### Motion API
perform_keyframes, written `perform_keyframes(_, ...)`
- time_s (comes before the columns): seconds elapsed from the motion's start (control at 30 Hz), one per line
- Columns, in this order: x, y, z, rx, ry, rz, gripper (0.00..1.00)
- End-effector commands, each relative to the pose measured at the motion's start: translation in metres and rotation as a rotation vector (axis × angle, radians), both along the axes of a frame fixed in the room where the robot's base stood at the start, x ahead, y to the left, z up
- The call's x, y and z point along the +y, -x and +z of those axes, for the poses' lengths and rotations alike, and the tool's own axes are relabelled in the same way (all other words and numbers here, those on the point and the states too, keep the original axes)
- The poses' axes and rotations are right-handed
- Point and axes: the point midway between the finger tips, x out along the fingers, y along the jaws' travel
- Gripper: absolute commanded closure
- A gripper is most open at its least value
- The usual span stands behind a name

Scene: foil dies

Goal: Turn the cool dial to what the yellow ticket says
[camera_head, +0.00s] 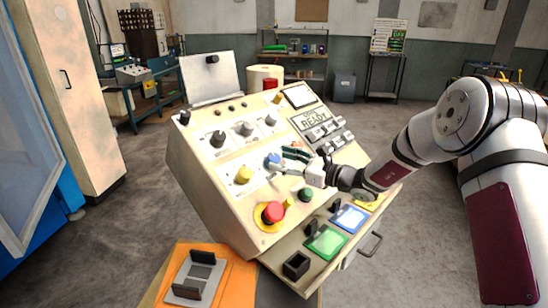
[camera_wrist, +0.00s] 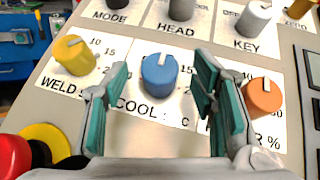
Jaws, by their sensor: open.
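The blue cool dial (camera_wrist: 158,78) sits on the sloped panel with "COOL" printed below it. A light mark on its top points up in the wrist view. It also shows in the head view (camera_head: 272,160). My gripper (camera_wrist: 162,88) is open, with a green-padded finger on each side of the dial and visible gaps between. In the head view, my gripper (camera_head: 283,161) is over the panel at the dial. A yellow ticket (camera_head: 369,204) lies on the front ledge, partly hidden by my arm. Its writing is too small to read.
A yellow weld dial (camera_wrist: 75,54) is left of the cool dial and an orange dial (camera_wrist: 263,98) is right. A red mushroom button (camera_head: 272,212) is lower on the panel. Green (camera_head: 328,243) and blue (camera_head: 349,218) cards lie on the ledge. An orange sheet (camera_head: 236,277) is below.

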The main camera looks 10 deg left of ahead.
Motion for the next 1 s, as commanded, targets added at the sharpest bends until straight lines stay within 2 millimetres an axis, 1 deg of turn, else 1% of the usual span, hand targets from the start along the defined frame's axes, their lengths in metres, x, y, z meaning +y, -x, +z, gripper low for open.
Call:
perform_keyframes(0.03,0.008,-0.002,-0.001,0.000,0.000,0.002,0.48)
perform_keyframes(0.2,0.025,-0.010,0.000,0.000,0.001,0.001,0.48)
perform_keyframes(0.37,0.031,-0.013,-0.001,0.002,0.001,-0.001,0.48)
perform_keyframes(0.6,0.032,-0.014,0.000,0.000,0.001,-0.001,0.48)
perform_keyframes(0.63,0.032,-0.013,0.000,0.000,0.001,-0.001,0.50)
perform_keyframes(0.67,0.032,-0.013,0.000,0.000,0.001,-0.001,0.57)
perform_keyframes(0.7,0.032,-0.013,0.000,0.000,0.001,-0.001,0.66)
perform_keyframes(0.77,0.032,-0.013,0.000,0.000,0.001,-0.001,0.80)
perform_keyframes(0.8,0.032,-0.013,0.000,0.000,0.001,0.000,0.89)
perform_keyframes(0.83,0.032,-0.013,0.000,0.000,0.001,0.000,0.95)
perform_keyframes(1.0,0.032,-0.013,0.000,0.000,0.002,0.002,0.97)
